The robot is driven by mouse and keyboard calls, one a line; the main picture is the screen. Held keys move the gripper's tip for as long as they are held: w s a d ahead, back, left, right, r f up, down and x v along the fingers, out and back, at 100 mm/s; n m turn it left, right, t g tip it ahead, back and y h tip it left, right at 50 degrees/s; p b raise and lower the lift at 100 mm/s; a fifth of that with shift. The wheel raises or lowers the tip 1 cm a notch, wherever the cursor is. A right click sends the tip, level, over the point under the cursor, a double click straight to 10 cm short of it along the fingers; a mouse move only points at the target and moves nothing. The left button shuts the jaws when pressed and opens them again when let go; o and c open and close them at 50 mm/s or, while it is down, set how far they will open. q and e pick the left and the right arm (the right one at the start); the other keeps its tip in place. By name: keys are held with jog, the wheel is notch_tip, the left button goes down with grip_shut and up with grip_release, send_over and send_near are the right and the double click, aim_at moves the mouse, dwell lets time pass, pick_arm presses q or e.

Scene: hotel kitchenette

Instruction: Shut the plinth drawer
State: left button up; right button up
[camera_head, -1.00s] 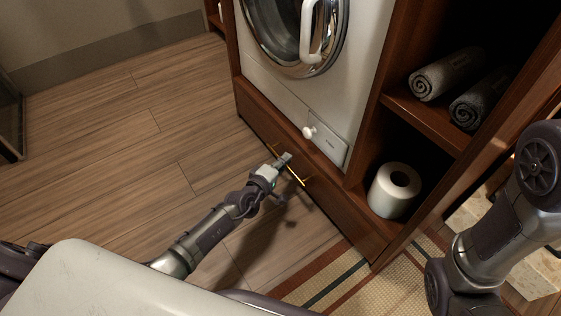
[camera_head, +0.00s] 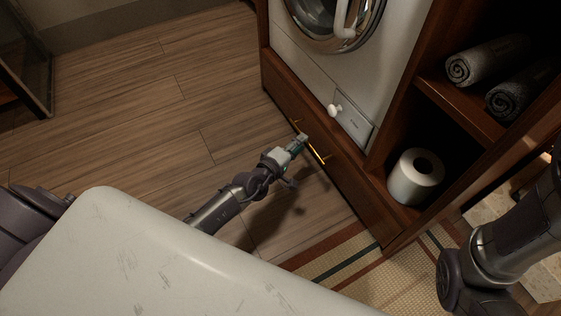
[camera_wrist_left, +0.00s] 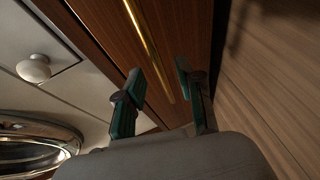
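The plinth drawer (camera_head: 345,185) is the long wooden front low under the washing machine, with a brass bar handle (camera_head: 317,153). Its front looks about flush with the cabinet, but I cannot tell whether a small gap is left. My left gripper (camera_head: 303,139) is at the handle and hides its middle part. In the left wrist view my left gripper (camera_wrist_left: 160,88) has its fingers apart, with the brass handle (camera_wrist_left: 148,45) running across the drawer front (camera_wrist_left: 185,30) beyond them. I cannot tell whether they touch. My right arm shows at the right edge; its gripper is out of view.
Above the drawer is a white washing machine (camera_head: 385,45) with a small knobbed flap (camera_head: 352,118). To the right, open shelves hold rolled towels (camera_head: 487,60) and a toilet roll (camera_head: 416,176). A striped mat (camera_head: 350,262) lies in front. The wooden floor at left is clear.

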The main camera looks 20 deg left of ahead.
pick_arm(q)
jog(key=f+v, duration=0.2)
jog(key=v, duration=0.8)
jog(key=shift+s, duration=0.5)
jog(key=shift+a+f, duration=0.1)
jog(key=shift+a, duration=0.05)
